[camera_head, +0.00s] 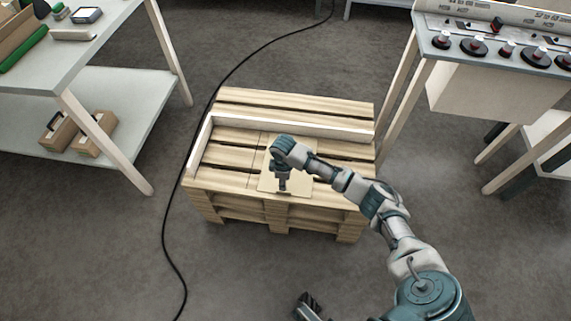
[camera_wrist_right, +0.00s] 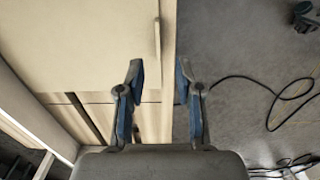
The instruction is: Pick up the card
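The card is a flat, pale tan sheet (camera_head: 268,183) lying on top of the wooden pallet, near its front edge. In the right wrist view it is the large beige panel (camera_wrist_right: 80,45) at upper left. My right gripper (camera_head: 282,188) points down over the card and hides part of it. In the wrist view its two fingers (camera_wrist_right: 159,75) are apart with nothing held between them, and the card's edge shows in the gap. I cannot tell whether the fingertips touch the card. A dark gripper-like part, seemingly my left gripper (camera_head: 309,305), is cut off at the bottom edge; its opening is unclear.
The pallet (camera_head: 232,183) has white raised strips (camera_head: 300,127) along its back and left. A black cable (camera_head: 165,235) runs on the floor left of it. A shelved table (camera_head: 130,90) stands left, a control desk (camera_head: 500,85) right. Floor in front is clear.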

